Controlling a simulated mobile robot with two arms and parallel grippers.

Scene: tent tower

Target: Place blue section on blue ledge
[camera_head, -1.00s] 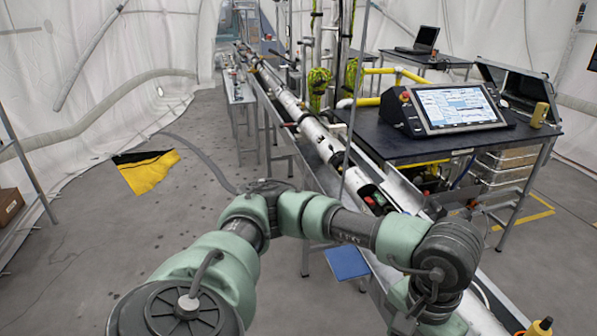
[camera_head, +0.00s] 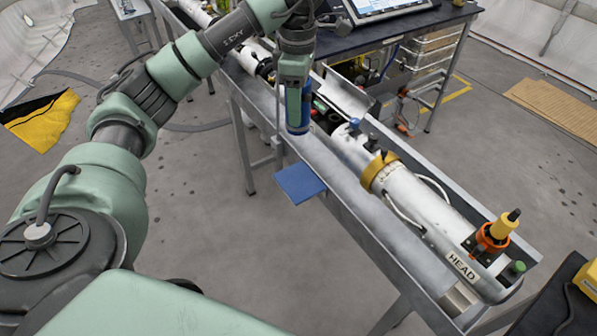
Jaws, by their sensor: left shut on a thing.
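My left gripper (camera_head: 296,84) is shut on the blue section (camera_head: 298,120), a short upright blue cylinder. The jaws cover its upper part. It hangs over the near side of the long metal trough, above and beyond the blue ledge (camera_head: 299,183) in the picture. The blue ledge is a flat square plate sticking out from the trough's near side, and its top is bare. The section's lower end appears apart from the ledge. My right gripper is out of view.
The metal trough (camera_head: 345,205) runs diagonally and holds a white tube (camera_head: 428,208) marked HEAD, with a yellow collar and an orange-yellow fitting. A dark table (camera_head: 400,30) with a screen stands behind. Open floor lies in front of the trough.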

